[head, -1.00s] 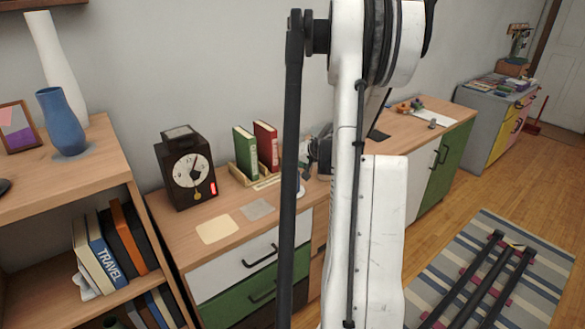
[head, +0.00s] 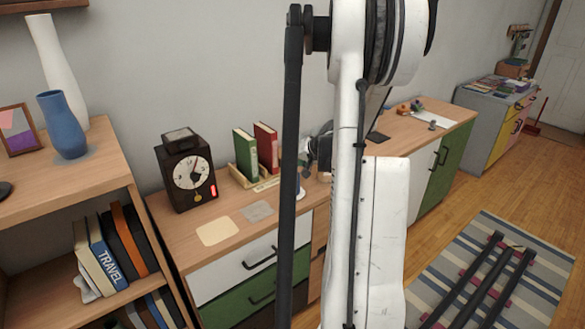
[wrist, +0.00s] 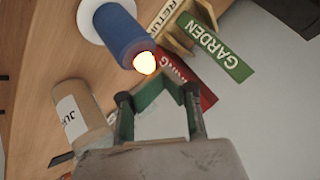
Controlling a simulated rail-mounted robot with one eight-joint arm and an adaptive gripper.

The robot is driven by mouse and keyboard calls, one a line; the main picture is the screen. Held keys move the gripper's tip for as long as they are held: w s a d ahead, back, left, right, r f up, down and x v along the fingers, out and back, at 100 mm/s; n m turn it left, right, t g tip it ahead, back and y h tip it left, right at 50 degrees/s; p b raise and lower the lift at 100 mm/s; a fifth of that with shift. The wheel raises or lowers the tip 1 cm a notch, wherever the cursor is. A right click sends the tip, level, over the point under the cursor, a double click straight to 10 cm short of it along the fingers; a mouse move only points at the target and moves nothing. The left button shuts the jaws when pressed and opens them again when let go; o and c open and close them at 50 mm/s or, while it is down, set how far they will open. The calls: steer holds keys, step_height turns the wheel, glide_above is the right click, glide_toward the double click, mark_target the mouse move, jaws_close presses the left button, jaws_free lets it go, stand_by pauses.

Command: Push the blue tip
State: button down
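A blue cylinder (wrist: 122,32) on a round white base shows at the top of the wrist view. Its end (wrist: 145,62) glows yellow-white. My gripper (wrist: 166,82) has green inner pads, and its fingertips appear to meet with nothing between them. The fingertips are just below and right of the glowing end in the picture; I cannot tell whether they touch it. In the head view my gripper (head: 312,160) is a dark shape largely hidden by my arm, above the desk. The cylinder's white base (head: 299,193) is partly hidden there.
Green (head: 245,153) and red (head: 266,147) books stand in a wooden holder beside the gripper. A tan cylinder (wrist: 82,112) with a label is on the left in the wrist view. A black clock (head: 186,175) stands farther left on the desk (head: 180,235).

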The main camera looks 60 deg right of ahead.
steer(key=shift+r+p, duration=1.3)
steer(key=shift+r, duration=1.4)
steer(key=w+a+r+n, duration=0.1)
steer(key=a+r+n, duration=0.15)
steer(key=a, duration=0.75)
steer(key=w+a+r+n+g+y, duration=0.15)
steer(key=a+r, duration=0.25)
steer(key=a, duration=0.6)
steer(key=w+a+r+n, duration=0.15)
steer(key=a+r, duration=0.25)
steer(key=a, duration=0.6)
steer(key=s+a+n, duration=0.3)
steer(key=s+a, duration=0.5)
steer(key=a, duration=0.5)
steer(key=s+a+n, duration=0.3)
steer(key=s+a, duration=0.5)
steer(key=a, duration=0.5)
steer(key=shift+f, duration=0.15)
steer(key=shift+y, duration=0.25)
